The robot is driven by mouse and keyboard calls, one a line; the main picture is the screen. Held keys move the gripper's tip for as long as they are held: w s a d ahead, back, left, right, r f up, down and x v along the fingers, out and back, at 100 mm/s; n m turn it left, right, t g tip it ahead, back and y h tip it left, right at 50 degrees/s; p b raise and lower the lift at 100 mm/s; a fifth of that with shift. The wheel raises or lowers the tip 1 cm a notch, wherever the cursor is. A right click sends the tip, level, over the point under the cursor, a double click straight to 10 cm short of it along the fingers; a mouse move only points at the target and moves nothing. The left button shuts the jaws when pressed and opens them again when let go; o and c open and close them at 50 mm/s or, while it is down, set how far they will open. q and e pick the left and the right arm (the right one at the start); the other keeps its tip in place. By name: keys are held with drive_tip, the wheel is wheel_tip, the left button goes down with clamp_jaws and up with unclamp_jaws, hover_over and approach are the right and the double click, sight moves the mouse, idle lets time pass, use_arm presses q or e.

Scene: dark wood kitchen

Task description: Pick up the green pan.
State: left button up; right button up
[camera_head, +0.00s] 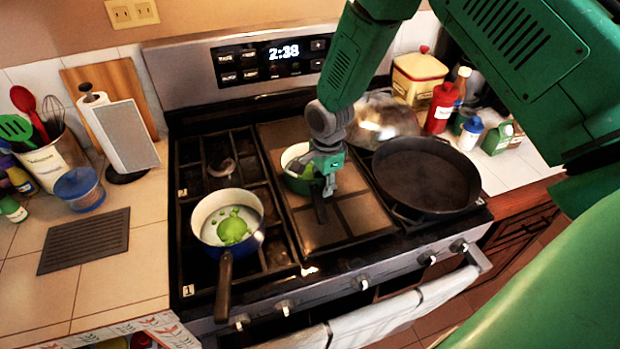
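The green pan (292,181) is small, with a green outside and a pale inside. It sits on the middle of the stove top, partly hidden by my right gripper. My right gripper (324,188) points down at the pan's right side, close to or touching its rim. A dark narrow piece below the gripper may be the pan's handle or a finger; I cannot tell which. Whether the fingers are open or shut is unclear. My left gripper is not in view.
A blue saucepan (204,238) with green food stands on the left burners, its brown handle toward the front. A large black skillet (425,178) is on the right, with a shiny domed lid (383,118) behind. Utensils and paper towels stand on the left counter, bottles on the right.

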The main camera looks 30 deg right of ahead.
clamp_jaws()
drive_tip(key=shift+r, duration=0.15)
